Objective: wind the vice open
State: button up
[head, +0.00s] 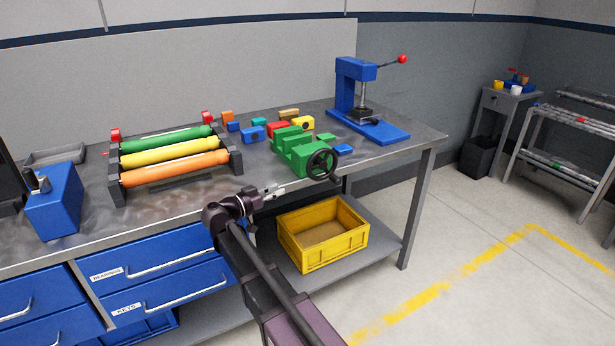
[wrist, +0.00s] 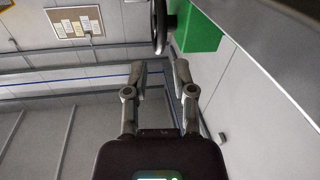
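The green vice (head: 300,153) sits near the front edge of the workbench, its black handwheel (head: 322,164) facing the front right. In the wrist view the handwheel (wrist: 160,25) shows edge-on at the top, beside the green vice body (wrist: 200,32). My gripper (head: 275,191) is in front of the bench edge, to the left of and a little below the handwheel. In the wrist view the two fingers of my gripper (wrist: 159,75) are apart with nothing between them. The wheel lies beyond the fingertips, and I see no contact. The vice jaws are partly visible in the head view.
Several coloured blocks (head: 251,133) lie behind the vice. A blue press (head: 356,90) with a red-knobbed lever stands to the right. A rack of coloured rollers (head: 168,156) is at left. A yellow crate (head: 322,234) sits on the lower shelf.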

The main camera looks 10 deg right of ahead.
aim_at(311, 176)
jog(key=x, duration=1.3)
jog(key=shift+w+d, duration=0.1)
jog(key=shift+d, duration=0.15)
grip_shut()
